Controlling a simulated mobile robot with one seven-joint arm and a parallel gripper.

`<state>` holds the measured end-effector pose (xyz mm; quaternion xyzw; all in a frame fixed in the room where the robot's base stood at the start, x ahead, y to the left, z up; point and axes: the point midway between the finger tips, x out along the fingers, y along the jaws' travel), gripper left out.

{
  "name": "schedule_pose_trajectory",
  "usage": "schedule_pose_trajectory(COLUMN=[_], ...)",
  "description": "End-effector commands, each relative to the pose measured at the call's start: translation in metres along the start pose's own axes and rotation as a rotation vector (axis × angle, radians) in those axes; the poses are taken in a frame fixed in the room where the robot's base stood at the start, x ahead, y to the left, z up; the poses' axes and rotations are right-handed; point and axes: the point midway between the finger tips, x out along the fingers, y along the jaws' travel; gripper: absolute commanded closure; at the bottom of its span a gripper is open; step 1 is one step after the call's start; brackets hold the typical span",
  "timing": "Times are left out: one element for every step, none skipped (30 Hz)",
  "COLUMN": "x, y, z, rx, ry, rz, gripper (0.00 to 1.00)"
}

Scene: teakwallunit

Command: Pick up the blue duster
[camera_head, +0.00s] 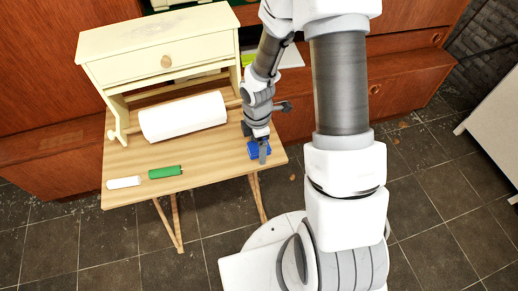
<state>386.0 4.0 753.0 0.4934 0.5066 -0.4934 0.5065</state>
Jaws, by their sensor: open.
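The blue duster (254,153) is a small blue block on the right end of the wooden table (212,172), near its right edge. My gripper (263,152) is right over it, pointing down. One grey finger stands in front of the duster and hides part of it. The other finger is hard to make out. The jaws are open, and I cannot tell whether a finger touches the duster.
A white paper roll (183,117) lies behind on the table, under a cream drawer unit (160,55). A green block (165,172) and a white cylinder (124,183) lie at the front left. The table's front middle is clear.

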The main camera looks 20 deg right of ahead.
Motion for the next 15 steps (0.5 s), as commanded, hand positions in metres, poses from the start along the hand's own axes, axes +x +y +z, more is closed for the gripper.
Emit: schedule_pose_trajectory(x=[-0.0004, -0.0006, -0.0007, -0.0007, -0.0008, -0.0008, -0.0008, -0.0008, -0.0009, -0.0009, -0.0009, -0.0009, -0.0009, -0.0009, -0.0009], y=[0.0002, 0.0003, 0.0002, 0.0002, 0.0002, 0.0002, 0.0002, 0.0002, 0.0002, 0.0002, 0.0002, 0.0002, 0.0002, 0.0002, 0.0002], z=[0.0001, 0.0001, 0.0001, 0.0001, 0.0001, 0.0, 0.0, 0.0, 0.0, 0.0, 0.0, 0.0, 0.0, 0.0, 0.0], rx=[0.0, 0.0, 0.0, 0.0, 0.0, 0.0, 0.0, 0.0, 0.0, 0.0, 0.0, 0.0, 0.0, 0.0, 0.0], ry=[0.0, 0.0, 0.0, 0.0, 0.0, 0.0, 0.0, 0.0, 0.0, 0.0, 0.0, 0.0, 0.0, 0.0, 0.0], rz=[0.001, 0.001, 0.001, 0.001, 0.0, 0.0, 0.0, 0.0, 0.0, 0.0, 0.0, 0.0, 0.0, 0.0, 0.0], gripper=[0.09, 0.09, 0.09, 0.09, 0.11, 0.18, 0.23, 0.29, 0.36, 0.41, 0.47, 0.54, 0.59, 0.65, 0.72])
